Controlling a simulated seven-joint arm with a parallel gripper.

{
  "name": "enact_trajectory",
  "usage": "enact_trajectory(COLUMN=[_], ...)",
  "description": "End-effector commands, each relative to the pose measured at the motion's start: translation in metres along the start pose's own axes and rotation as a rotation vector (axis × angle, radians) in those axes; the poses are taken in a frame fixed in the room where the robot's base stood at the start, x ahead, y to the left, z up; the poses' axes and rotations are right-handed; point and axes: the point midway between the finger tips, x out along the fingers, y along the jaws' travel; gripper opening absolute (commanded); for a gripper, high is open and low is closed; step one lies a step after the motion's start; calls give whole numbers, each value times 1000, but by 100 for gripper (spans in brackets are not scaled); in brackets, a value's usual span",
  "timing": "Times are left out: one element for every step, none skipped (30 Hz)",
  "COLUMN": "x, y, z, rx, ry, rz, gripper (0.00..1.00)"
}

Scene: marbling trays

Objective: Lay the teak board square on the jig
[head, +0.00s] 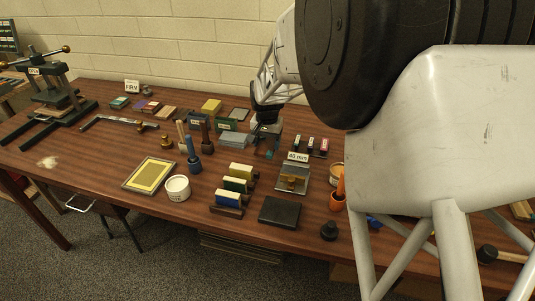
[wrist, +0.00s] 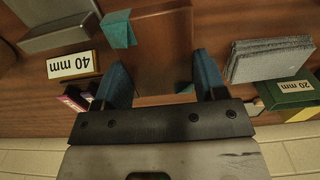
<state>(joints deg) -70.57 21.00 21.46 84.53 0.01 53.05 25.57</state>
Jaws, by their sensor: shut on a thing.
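My gripper (head: 267,138) is over the back middle of the table. In the wrist view, its blue fingers (wrist: 165,82) are shut on the reddish-brown teak board (wrist: 162,45), one at each side. A teal piece (wrist: 118,28) shows at the board's left part; I cannot tell if it is fixed to it. In the head view the board is mostly hidden by the gripper. A grey metal plate with a brass knob (head: 292,180) stands by the 40 mm sign (head: 298,157), right and in front of the gripper. I cannot tell for sure whether it is the jig.
Grey slabs (wrist: 270,58) and a 20 mm block (wrist: 290,95) are close on the right in the wrist view. Coloured blocks (head: 236,186), a white tub (head: 177,187), a dark slab (head: 280,212) and an orange cup (head: 337,200) stand nearer the front edge.

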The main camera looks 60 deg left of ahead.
Motion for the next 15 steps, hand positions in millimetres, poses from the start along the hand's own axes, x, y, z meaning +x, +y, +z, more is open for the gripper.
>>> enact_trajectory(x=[2,2,2,2,2,2,2,2,2,2,3,4,6,8,11], y=[0,0,0,0,0,0,0,0,0,0,0,0,0,0,0], z=[0,0,0,0,0,0,0,0,0,0,0,0,0,0,0], rx=[0,0,0,0,0,0,0,0,0,0,0,0,0,0,0], ry=[0,0,1,1,1,1,1,1,1,0,0,0,0,0,-1], rz=[0,0,0,0,0,0,0,0,0,0,0,0,0,0,0], gripper=[38,38,38,38,38,38,38,38,38,38,38,38,38,38,38])
